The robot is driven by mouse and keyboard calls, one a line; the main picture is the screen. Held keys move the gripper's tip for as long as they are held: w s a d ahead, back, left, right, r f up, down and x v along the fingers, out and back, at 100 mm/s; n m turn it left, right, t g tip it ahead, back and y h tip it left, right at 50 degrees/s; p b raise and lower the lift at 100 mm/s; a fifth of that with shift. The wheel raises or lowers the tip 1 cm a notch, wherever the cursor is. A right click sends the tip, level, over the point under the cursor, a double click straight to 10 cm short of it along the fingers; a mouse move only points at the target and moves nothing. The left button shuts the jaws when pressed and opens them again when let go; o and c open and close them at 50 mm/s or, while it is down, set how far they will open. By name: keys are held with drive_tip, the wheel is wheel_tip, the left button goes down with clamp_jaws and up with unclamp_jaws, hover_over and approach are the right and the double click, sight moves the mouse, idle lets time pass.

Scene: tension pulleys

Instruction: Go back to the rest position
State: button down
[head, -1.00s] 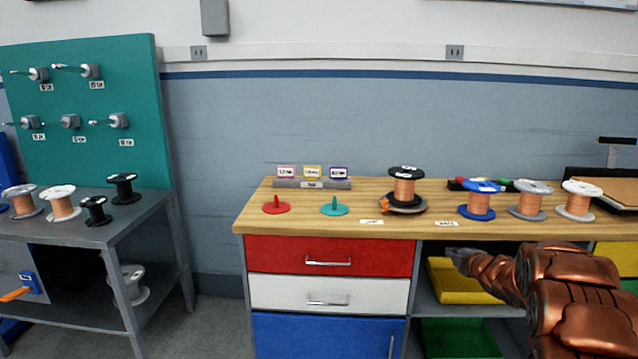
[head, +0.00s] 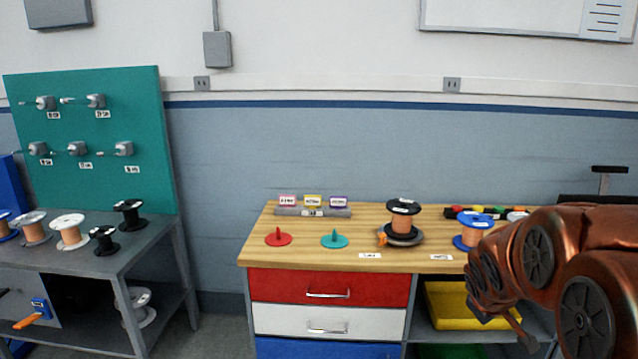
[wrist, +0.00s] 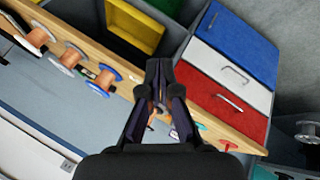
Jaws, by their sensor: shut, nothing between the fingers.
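My gripper (wrist: 159,68) shows in the wrist view with its dark fingertips together and nothing between them. It is clear of the wooden bench (wrist: 104,66), which lies beyond it at a slant. In the head view my copper-coloured arm is folded at the lower right, in front of the bench's right part. The gripper's end is hard to make out there. The black-topped spool (head: 403,218) stands on a dark disc on the bench (head: 365,258). The blue spool (head: 473,230) stands to its right, partly against my arm.
A red disc (head: 278,239) and a teal disc (head: 334,240) with pegs lie on the bench. A grey table (head: 100,259) with several spools stands at left, below a teal pegboard (head: 100,125). A yellow bin (head: 450,305) sits under the bench. Floor between the tables is free.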

drive_tip(key=s+a+r+m+g+y+p, duration=0.1)
drive_tip(key=s+a, duration=0.4)
drive_tip(key=s, duration=0.6)
drive_tip(key=s+a+r+m+g+y+p, duration=0.1)
drive_tip(key=s+a+r+m+g+p, duration=0.1)
drive_tip(key=s, duration=0.9)
drive_tip(key=s+a+r+m+g+y+p, duration=0.1)
drive_tip(key=s+a+r+g+y+p, duration=0.1)
drive_tip(key=s+a, duration=0.6)
drive_tip(key=s+r+g+p, duration=0.1)
drive_tip(key=s+g+p, duration=0.1)
drive_tip(key=s+p, duration=0.1)
drive_tip(key=shift+a+r+g, duration=0.2)
drive_tip(key=shift+a+g, duration=0.1)
drive_tip(key=shift+a, duration=0.1)
